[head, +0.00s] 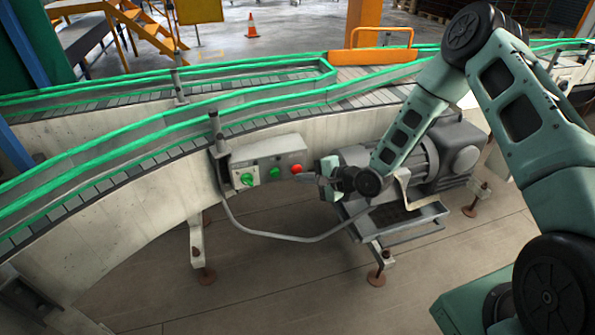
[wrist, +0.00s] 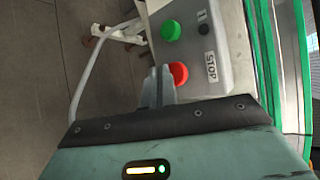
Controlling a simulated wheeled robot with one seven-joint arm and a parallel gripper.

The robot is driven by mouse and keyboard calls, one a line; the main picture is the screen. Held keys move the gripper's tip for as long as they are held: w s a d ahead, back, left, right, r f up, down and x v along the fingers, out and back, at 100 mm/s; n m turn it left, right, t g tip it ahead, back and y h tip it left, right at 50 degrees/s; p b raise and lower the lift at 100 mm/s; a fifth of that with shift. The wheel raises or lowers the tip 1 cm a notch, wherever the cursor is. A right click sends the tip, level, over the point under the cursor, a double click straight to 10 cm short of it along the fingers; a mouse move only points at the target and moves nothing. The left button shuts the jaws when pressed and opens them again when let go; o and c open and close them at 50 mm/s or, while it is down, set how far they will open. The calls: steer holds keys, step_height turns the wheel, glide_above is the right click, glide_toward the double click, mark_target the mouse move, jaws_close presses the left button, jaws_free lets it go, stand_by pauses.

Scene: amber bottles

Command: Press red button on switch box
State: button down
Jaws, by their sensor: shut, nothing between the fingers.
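The grey switch box (head: 285,153) is fixed to the side of the conveyor. It has a red button (head: 296,169) at its right end, a green button (head: 275,172) beside it and a green knob (head: 247,179) at the left. My gripper (head: 306,176) is shut and empty, its fingertips right beside the red button. In the wrist view, my shut fingers (wrist: 159,74) reach the left edge of the red button (wrist: 179,73), with a STOP label (wrist: 211,67) beside it. I cannot tell whether they touch it. The green button (wrist: 171,30) shows above.
The conveyor with green rails (head: 150,130) runs above the box. A motor (head: 430,155) sits just right of my gripper. A grey cable (head: 270,236) loops below the box. The floor (head: 300,285) in front is mostly clear.

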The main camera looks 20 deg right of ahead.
steer(key=shift+s, duration=0.1)
steer(key=s, duration=0.5)
steer(key=shift+p, duration=0.3)
stand_by(0.9)
steer(key=s+a+r+n+g+h, duration=0.55)
steer(key=s+a+r+n, duration=0.25)
steer(key=s+r+n, duration=0.4)
steer(key=s+r+n+g+h, duration=0.1)
steer(key=s+r+n, duration=0.3)
steer(key=s, duration=0.5)
steer(key=s+r+n+g+h, duration=0.1)
steer(key=s+r+n+g, duration=0.2)
steer(key=s, duration=0.7)
step_height(320, 180, up, 4)
steer(key=n, duration=0.2)
steer(key=shift+s+d+n, duration=0.2)
steer(key=shift+d+n, duration=0.1)
